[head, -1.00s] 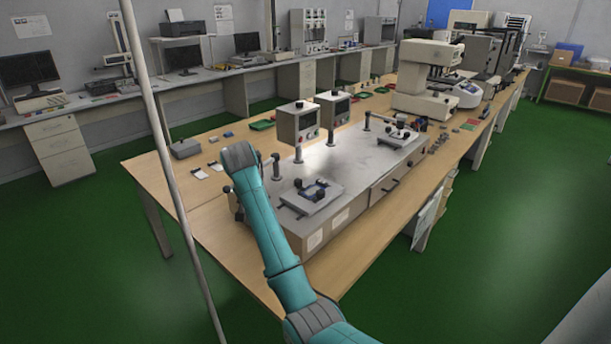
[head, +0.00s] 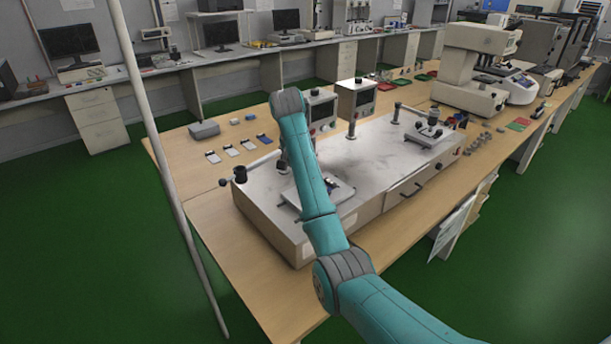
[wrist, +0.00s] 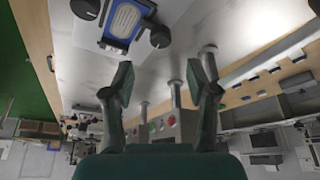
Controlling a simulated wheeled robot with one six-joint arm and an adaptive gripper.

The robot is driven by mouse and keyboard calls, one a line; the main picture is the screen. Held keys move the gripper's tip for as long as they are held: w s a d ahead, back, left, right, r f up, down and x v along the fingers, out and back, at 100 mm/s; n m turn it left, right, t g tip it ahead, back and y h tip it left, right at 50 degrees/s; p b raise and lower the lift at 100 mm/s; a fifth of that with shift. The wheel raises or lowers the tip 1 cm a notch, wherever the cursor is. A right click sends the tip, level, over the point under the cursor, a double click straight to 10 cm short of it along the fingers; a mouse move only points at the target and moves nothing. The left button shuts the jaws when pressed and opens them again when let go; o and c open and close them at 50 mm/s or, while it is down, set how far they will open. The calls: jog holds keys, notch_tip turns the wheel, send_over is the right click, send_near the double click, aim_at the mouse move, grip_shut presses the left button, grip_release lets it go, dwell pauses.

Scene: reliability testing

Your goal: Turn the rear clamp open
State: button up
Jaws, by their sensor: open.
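In the wrist view, a blue-framed fixture (wrist: 125,22) holds a pale plate and has black clamp knobs on its sides. One black knob (wrist: 160,37) is at its right and another black knob (wrist: 86,8) at its left. I cannot tell which is the rear clamp or whether it is turned. My gripper (wrist: 160,85) is open and empty, its green fingers apart, and touches neither knob. In the head view, the near fixture (head: 342,191) on the bench unit is partly hidden behind my arm, and the gripper is hidden too. A second fixture (head: 428,131) stands farther right.
Small cards lie on the wooden table (head: 190,175) to the left. A pale pole (head: 165,160) crosses the left side.

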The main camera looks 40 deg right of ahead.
jog(key=x, duration=0.8)
jog(key=shift+a+f, duration=0.1)
grip_shut()
